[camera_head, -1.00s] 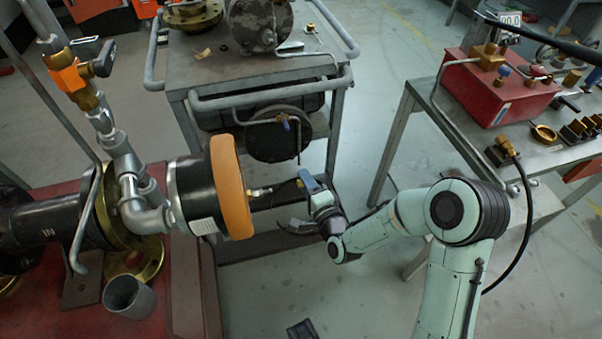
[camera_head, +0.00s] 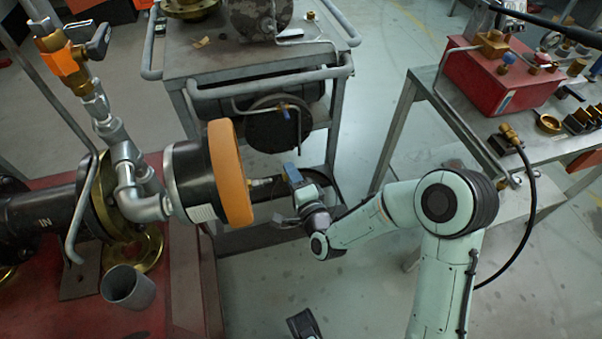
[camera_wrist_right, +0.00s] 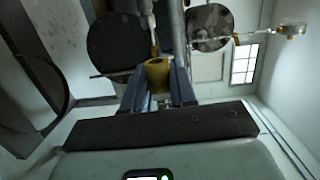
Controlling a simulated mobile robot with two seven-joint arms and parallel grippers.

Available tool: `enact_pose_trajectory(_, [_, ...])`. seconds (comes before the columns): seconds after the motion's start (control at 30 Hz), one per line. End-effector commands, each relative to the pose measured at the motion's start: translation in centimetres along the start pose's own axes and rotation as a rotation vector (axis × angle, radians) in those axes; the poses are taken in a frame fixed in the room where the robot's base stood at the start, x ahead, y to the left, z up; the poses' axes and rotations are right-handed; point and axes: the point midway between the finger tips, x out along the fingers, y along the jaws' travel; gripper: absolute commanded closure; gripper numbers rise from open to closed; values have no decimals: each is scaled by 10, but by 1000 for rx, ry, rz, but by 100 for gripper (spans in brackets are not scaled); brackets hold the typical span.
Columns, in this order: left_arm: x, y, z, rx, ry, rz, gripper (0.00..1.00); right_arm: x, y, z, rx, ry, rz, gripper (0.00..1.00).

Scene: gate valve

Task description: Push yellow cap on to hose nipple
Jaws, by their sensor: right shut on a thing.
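The yellow cap (camera_wrist_right: 157,75) sits between the fingers of my right gripper (camera_wrist_right: 157,92) in the right wrist view, and the gripper is shut on it. In the head view my right gripper (camera_head: 288,182) is just right of the hose nipple (camera_head: 262,182), which sticks out to the right from the orange-rimmed end of the valve assembly (camera_head: 228,172). In the wrist view a slim brass-tipped fitting (camera_wrist_right: 154,40) stands just beyond the cap and looks lined up with it. I cannot tell whether cap and nipple touch.
A grey metal cart (camera_head: 250,60) stands behind the nipple. A steel table (camera_head: 455,95) with a red box (camera_head: 500,80) and brass parts is at the right. A grey cup (camera_head: 128,288) stands on the red bench (camera_head: 90,315) at the lower left.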

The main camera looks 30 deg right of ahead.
Motion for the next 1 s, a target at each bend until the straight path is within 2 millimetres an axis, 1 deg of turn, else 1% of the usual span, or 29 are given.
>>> enact_pose_trajectory(0.1, [3, -3, 4, -4, -12, -6, 57, 2, 0, 9, 0, -1, 0, 100])
enact_pose_trajectory(0.3, [5, -6, 6, -7, -22, -10, 57, 2, 0, 15, -1, 0, 1, 100])
enact_pose_trajectory(1.0, [7, -6, 7, -7, -24, -11, 57, 2, 0, 16, -2, 0, -3, 100])
